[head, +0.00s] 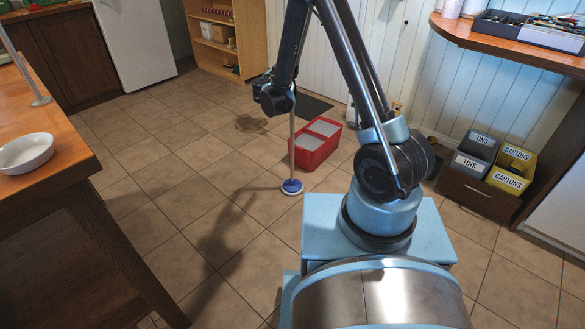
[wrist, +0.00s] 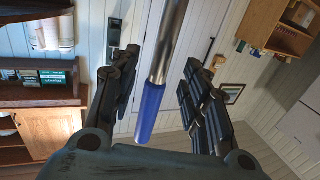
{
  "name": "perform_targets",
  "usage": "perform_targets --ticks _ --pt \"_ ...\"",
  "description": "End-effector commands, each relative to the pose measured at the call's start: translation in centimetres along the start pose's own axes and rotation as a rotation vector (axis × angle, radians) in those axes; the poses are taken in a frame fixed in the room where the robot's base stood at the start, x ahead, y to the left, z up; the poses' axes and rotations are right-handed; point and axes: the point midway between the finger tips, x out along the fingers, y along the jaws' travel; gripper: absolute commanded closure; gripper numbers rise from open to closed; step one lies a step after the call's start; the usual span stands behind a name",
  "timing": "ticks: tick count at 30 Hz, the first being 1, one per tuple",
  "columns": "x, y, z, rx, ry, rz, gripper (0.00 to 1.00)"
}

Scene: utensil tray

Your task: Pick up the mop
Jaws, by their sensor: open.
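The mop (head: 292,150) stands upright on the tiled floor, with a thin pale pole and a round blue-and-white head at the bottom. Its upper end is hidden behind my arm and gripper (head: 271,97) in the head view. In the wrist view, a grey pole with a blue grip (wrist: 151,110) runs between the two black fingers of my gripper (wrist: 160,70). The fingers are spread, with visible gaps on both sides of the pole. I cannot tell how deep between the fingers the pole lies.
A red two-part bucket (head: 314,145) stands on the floor just right of the mop. A wooden counter (head: 60,150) with a white bowl (head: 25,153) is at the left. Labelled bins (head: 475,150) stand at the right. The floor left of the mop is clear.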

Motion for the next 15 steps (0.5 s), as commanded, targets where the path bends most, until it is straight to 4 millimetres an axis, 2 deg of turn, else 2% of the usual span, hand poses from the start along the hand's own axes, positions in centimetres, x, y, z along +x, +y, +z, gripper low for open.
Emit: perform_targets --ticks 7,15 --pt "3.4 0.0 -0.3 0.000 0.000 0.002 0.58" --pt "4.0 0.0 -0.3 0.000 0.000 0.000 0.58"
